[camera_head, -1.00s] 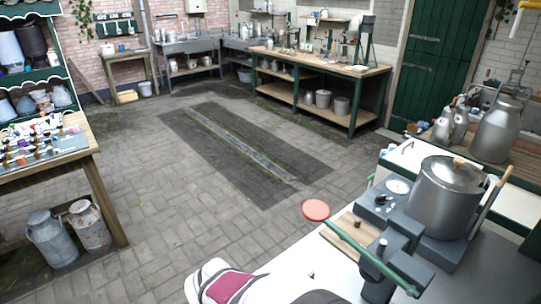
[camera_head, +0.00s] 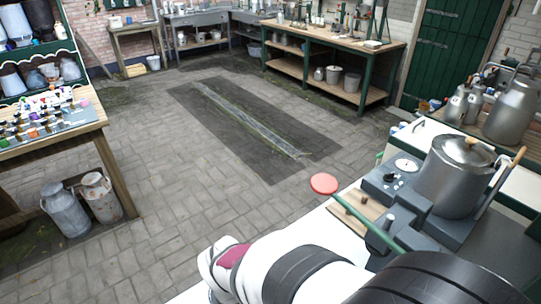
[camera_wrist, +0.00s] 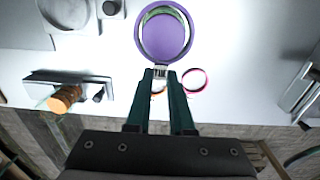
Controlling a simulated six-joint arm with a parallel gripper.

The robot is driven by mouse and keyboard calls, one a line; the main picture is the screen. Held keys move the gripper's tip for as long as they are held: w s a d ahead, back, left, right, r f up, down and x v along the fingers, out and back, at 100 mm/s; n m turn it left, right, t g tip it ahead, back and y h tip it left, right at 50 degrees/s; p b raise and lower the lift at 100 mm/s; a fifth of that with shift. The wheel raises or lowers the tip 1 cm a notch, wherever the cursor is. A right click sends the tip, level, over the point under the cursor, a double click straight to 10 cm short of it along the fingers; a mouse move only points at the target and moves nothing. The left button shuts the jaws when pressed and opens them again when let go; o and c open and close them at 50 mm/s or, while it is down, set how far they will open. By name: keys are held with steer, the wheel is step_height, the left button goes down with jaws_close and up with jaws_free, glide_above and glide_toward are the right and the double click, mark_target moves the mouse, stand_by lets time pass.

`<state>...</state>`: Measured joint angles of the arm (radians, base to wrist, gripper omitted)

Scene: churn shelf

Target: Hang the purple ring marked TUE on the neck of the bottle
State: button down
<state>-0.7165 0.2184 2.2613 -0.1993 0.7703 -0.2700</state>
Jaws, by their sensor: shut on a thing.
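In the wrist view my gripper (camera_wrist: 160,73) has its two dark green fingers shut on the small pale tag of a purple ring (camera_wrist: 138,34). The tag carries dark letters that seem to read TUE. The ring extends beyond the fingertips. A round purple thing (camera_wrist: 167,38) with a pale green rim shows inside the ring's outline; I cannot tell how far below it lies or whether they touch. I cannot pick out the bottle for certain in either view.
A pink-red ring (camera_wrist: 197,80) lies on the pale surface beside the fingers. A wooden-handled thing (camera_wrist: 66,99) is at left. In the head view, a metal pot (camera_head: 461,170), a red disc (camera_head: 323,183) and a green bar (camera_head: 367,223) are at right. A crowded table (camera_head: 60,150) stands at left.

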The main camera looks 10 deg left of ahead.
steer(key=shift+f, duration=0.3)
steer(key=shift+f, duration=0.25)
stand_by(0.4)
steer(key=c, duration=0.6)
jaws_free()
steer(key=shift+r, duration=3.55)
steer(key=s+d+r+m+y, duration=0.1)
steer(key=s+d+r+m, duration=0.1)
steer(key=s+d+m, duration=0.2)
steer(key=s+d+r+m, duration=0.2)
steer(key=s+d+m, duration=0.3)
steer(key=d+m, duration=0.5)
steer(key=shift+d+m+y, duration=0.3)
steer(key=shift+d+y, duration=0.1)
steer(key=shift+d, duration=0.4)
